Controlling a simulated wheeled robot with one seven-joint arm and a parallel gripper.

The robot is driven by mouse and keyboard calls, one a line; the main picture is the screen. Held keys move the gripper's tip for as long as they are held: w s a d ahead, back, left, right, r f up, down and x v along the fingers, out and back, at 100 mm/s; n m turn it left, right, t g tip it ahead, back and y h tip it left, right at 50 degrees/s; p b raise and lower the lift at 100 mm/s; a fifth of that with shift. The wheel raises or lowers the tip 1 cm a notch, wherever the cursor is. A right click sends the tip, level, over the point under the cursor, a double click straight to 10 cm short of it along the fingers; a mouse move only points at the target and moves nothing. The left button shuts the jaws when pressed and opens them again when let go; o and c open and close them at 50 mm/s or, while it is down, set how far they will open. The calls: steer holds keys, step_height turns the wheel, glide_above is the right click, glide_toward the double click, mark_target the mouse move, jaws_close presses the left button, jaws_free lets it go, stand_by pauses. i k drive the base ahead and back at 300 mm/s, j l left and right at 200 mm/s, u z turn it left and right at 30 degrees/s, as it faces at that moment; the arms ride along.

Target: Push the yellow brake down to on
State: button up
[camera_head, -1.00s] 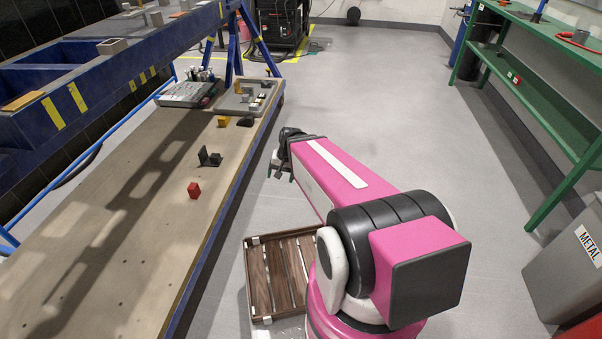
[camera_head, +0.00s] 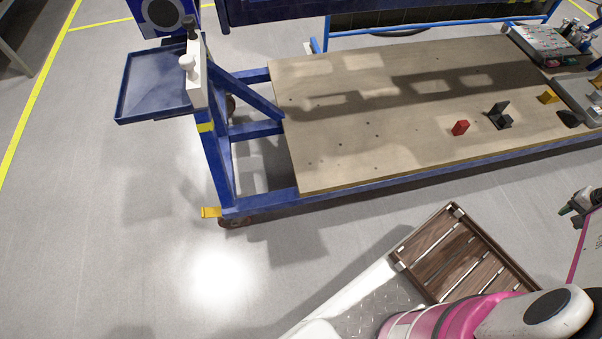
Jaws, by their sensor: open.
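The yellow brake (camera_head: 211,212) is a small flat tab at the foot of the blue jig's near left leg, beside a dark caster (camera_head: 234,221). It sticks out to the left, roughly level, just above the floor. My gripper (camera_head: 568,208) is at the right edge of the view, small and partly cut off. It is open, with nothing seen between its fingers. It is far to the right of the brake and apart from it.
The wooden jig table (camera_head: 330,110) carries a red block (camera_head: 460,127) and a dark bracket (camera_head: 500,115). A blue tray (camera_head: 150,85) overhangs left of the leg. A slatted wooden crate (camera_head: 450,225) is beside my base. The floor (camera_head: 110,250) around the brake is clear.

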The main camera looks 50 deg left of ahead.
mark_target(216, 212)
steer(key=u, duration=3.75)
